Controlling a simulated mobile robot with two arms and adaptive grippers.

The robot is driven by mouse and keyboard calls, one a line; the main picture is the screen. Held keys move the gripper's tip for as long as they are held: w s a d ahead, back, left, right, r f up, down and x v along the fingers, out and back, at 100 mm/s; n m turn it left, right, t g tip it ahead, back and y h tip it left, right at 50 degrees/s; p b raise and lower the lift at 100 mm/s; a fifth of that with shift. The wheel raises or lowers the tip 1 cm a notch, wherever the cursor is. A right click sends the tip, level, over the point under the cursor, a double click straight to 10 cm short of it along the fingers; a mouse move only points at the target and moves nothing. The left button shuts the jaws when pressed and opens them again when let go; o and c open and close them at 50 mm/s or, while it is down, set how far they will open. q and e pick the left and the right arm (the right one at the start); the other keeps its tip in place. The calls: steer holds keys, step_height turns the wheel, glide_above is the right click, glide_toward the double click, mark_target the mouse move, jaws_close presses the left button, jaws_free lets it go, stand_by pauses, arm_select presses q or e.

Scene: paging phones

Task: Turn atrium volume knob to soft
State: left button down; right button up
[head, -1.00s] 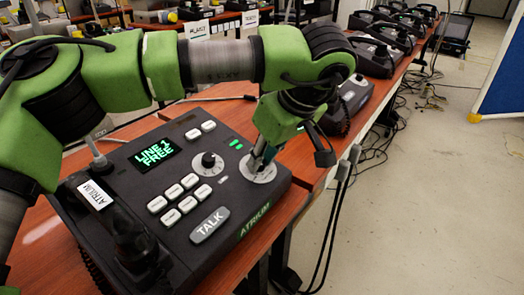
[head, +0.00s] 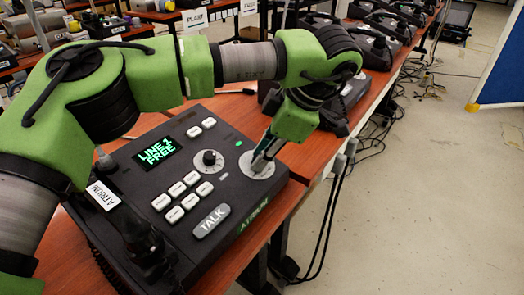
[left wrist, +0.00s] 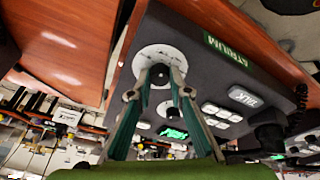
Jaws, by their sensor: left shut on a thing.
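The dark atrium paging phone (head: 180,235) lies on the wooden table, with an "ATRIUM" label, a lit "LINE 1 FREE" screen (head: 158,151) and a TALK button (head: 211,221). My left gripper (head: 261,164) points down at the round pale dial (head: 264,172) near the phone's right edge. Its fingers are shut on the dark knob (left wrist: 158,74) at the dial's middle, seen between the fingertips in the left wrist view. In the head view the fingers hide this knob, and its pointer setting cannot be read. A second knob (head: 209,158) stands free. My right gripper is not in view.
Several other phones stand in a row along the table toward the back right (head: 375,48). Cables hang off the table's right edge (head: 330,205). Open floor (head: 430,190) lies to the right. A handset (head: 140,240) rests at the phone's left.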

arm_select(q)
steer(key=shift+n, duration=0.4)
steer(key=c, duration=1.9)
jaws_free()
steer(key=v, duration=1.2)
